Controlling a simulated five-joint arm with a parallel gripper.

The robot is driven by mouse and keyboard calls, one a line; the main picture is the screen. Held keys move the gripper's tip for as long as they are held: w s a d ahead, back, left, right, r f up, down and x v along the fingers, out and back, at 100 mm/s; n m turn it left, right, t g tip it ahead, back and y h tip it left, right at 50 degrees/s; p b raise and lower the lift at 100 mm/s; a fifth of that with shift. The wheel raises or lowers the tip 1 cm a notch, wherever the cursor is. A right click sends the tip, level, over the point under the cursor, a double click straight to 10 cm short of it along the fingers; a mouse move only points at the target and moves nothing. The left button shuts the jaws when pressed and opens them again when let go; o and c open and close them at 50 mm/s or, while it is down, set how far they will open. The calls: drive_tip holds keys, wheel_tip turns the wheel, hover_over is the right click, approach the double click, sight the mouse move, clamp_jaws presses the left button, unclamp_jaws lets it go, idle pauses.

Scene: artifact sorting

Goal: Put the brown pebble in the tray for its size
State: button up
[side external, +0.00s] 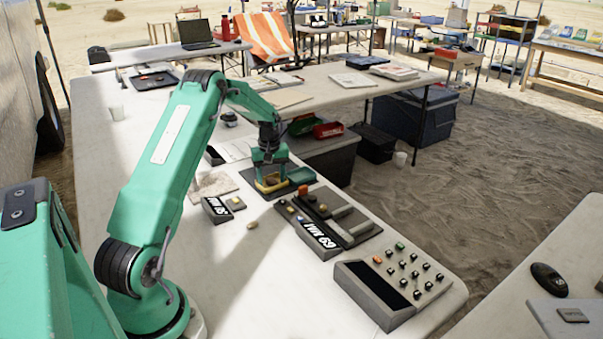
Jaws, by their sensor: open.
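My gripper (270,184) is low over a dark mat or shallow tray (251,180) near the middle of the table; its jaws are open. A yellow item shows at the jaws, and I cannot tell whether it is an object or part of the gripper. A small tan-brown pebble (252,226) lies on the bare white table, in front of the gripper and apart from it. A small grey labelled tray (217,211) stands to the pebble's left. A larger dark labelled tray (318,239) stands to its right, with small pieces near its left end. The label wording is hard to read.
A grey panel with several dark knobs (393,279) stands at the table's front right. An orange piece (303,190) and a green block (302,175) are right of the gripper. A pale rough slab (214,186) lies left. Bare table surrounds the pebble.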

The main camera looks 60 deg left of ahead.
sight(272, 180)
wheel_tip(272, 180, up, 12)
drive_tip(key=shift+r, duration=0.15)
idle(0.7)
idle(0.5)
